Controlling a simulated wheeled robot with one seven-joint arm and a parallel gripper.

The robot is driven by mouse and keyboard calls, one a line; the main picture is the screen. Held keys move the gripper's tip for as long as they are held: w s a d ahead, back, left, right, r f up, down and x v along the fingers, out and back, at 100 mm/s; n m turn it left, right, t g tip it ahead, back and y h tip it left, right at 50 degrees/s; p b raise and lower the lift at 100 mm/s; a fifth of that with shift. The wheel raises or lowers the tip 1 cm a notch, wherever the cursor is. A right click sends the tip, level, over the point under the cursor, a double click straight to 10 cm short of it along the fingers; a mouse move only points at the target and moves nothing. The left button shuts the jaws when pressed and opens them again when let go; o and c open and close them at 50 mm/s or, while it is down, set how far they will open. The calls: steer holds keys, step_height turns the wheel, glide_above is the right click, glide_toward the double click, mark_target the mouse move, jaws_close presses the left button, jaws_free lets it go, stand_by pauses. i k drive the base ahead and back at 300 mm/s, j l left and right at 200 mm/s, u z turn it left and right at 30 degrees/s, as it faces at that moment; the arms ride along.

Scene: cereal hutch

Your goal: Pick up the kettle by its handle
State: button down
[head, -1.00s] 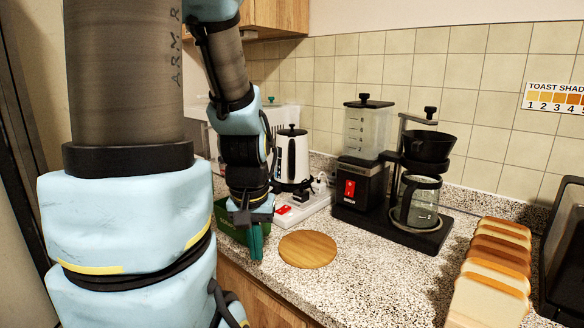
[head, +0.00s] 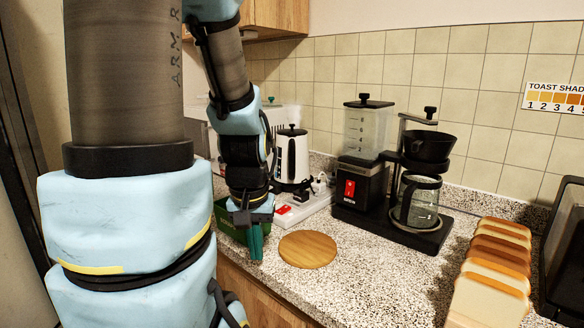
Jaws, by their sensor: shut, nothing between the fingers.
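The kettle (head: 292,158) is white with a black lid and knob. It stands upright on a white base with a red switch (head: 283,209), behind and to the right of my gripper in the head view. A dark strip shows on its front; I cannot tell clearly which part is the handle. My arm hides part of its left side. My gripper (head: 256,247) points down with its teal fingers shut and empty. It is in front of the kettle, apart from it, beside a green container and left of the round wooden board.
A round wooden board (head: 307,249) lies on the speckled counter (head: 370,275). A green container (head: 228,222) is partly behind my gripper. A black coffee maker (head: 392,222) with a glass jug stands right of the kettle. Bread slices (head: 490,275) stand at the right.

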mark_target(292, 167)
steer(key=j+u, duration=0.2)
steer(key=u, duration=0.15)
steer(key=i+j+u, duration=0.1)
steer(key=u, duration=0.25)
steer(key=i+j+u, duration=0.1)
steer(key=j+u, duration=0.25)
steer(key=l, duration=0.1)
